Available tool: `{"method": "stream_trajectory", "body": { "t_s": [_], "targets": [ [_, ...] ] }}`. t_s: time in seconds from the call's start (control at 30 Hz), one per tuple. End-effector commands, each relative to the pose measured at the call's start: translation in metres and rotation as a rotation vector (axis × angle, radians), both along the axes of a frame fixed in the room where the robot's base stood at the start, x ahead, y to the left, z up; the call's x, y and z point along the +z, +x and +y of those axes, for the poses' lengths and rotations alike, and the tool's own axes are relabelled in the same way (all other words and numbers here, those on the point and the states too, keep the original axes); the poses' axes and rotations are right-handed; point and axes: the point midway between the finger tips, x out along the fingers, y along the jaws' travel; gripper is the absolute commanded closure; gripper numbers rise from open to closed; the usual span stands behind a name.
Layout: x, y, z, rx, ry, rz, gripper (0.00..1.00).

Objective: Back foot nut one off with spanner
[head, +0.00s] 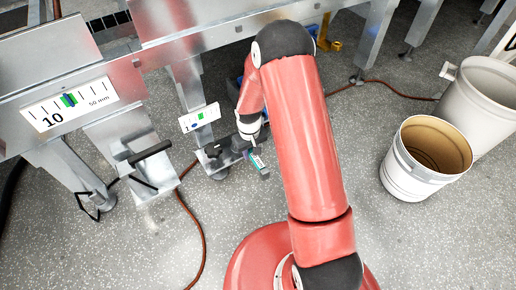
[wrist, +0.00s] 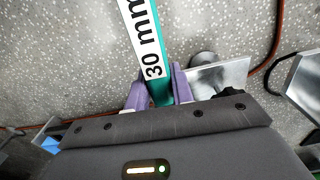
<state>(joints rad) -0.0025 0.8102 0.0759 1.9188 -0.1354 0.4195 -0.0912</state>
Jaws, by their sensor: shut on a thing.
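My gripper (head: 250,145) is down beside the foot (head: 219,173) of a machine leg (head: 190,88). In the wrist view its purple fingers (wrist: 160,90) are shut on a spanner (wrist: 143,40) with a green edge and a white "30 mm" label. The spanner also shows in the head view (head: 259,164), pointing away from the leg, its far end beyond the top of the wrist view. The foot nut cannot be made out, and I cannot tell whether the spanner touches it.
A small gauge plate marked 1 (head: 199,117) is on the leg above. A larger plate marked 10 (head: 69,103) is at left. A red hose (head: 200,232) crosses the floor. A white bucket (head: 409,171) and a bigger bin (head: 479,104) stand right. Floor in front of the foot is clear.

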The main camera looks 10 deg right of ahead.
Motion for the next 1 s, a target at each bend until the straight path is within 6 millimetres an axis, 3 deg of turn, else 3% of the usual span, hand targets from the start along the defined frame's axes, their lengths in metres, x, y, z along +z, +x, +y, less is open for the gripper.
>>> {"method": "stream_trajectory", "body": {
  "t_s": [0.2,0.5,1.0],
  "targets": [
    [-0.001,-0.007,0.029,-0.254,-0.002,0.000,1.00],
    [0.001,0.000,0.060,-0.555,-0.001,-0.001,1.00],
    [0.001,0.002,0.070,-0.657,0.001,-0.001,1.00]
  ]
}}
